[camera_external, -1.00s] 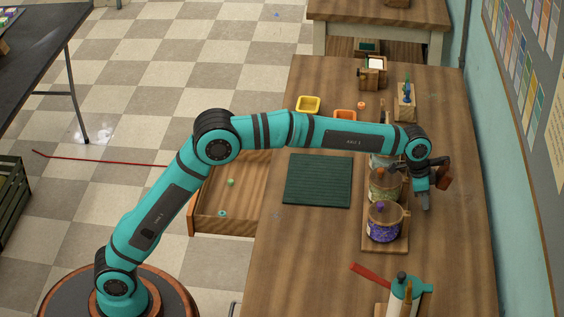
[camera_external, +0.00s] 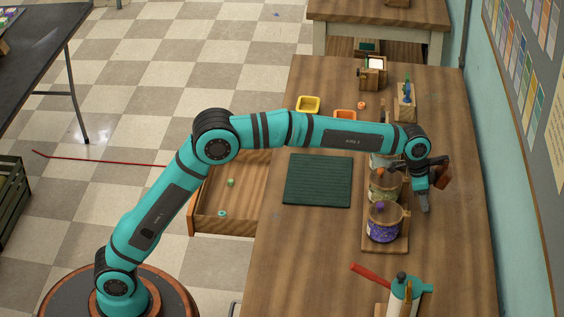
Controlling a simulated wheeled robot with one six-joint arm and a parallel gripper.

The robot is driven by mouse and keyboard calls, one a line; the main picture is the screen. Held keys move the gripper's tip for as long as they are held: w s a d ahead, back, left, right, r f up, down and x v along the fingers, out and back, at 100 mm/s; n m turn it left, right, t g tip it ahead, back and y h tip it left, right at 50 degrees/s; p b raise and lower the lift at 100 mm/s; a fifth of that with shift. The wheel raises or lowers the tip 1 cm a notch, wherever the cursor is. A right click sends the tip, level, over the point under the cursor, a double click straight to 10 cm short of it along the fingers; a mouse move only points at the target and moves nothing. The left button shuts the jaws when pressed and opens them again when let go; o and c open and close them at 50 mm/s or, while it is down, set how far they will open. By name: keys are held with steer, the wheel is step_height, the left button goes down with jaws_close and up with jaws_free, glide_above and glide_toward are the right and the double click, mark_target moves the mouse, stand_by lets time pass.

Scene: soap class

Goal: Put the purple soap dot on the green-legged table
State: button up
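A glass jar with purple contents (camera_external: 383,228) stands at the near end of a wooden tray (camera_external: 397,247) on the long wooden table. A small purple knob or dot (camera_external: 380,206) shows at its top. I cannot tell whether this is the soap dot. My gripper (camera_external: 425,205) points down just right of the jars, beyond and right of the purple jar. Its fingers are small and partly merged in this view, so its opening and any held thing cannot be made out. No table with clearly green legs shows.
More jars (camera_external: 384,187) stand behind the purple one, partly under my wrist. A dark green mat (camera_external: 318,180) lies left of them. A teal-topped dispenser (camera_external: 404,290) with a red handle stands at the near edge. An open drawer (camera_external: 230,205) juts out left. Yellow (camera_external: 308,104) and orange trays lie farther back.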

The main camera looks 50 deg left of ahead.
steer(key=v, duration=1.1)
steer(key=shift+r, duration=0.15)
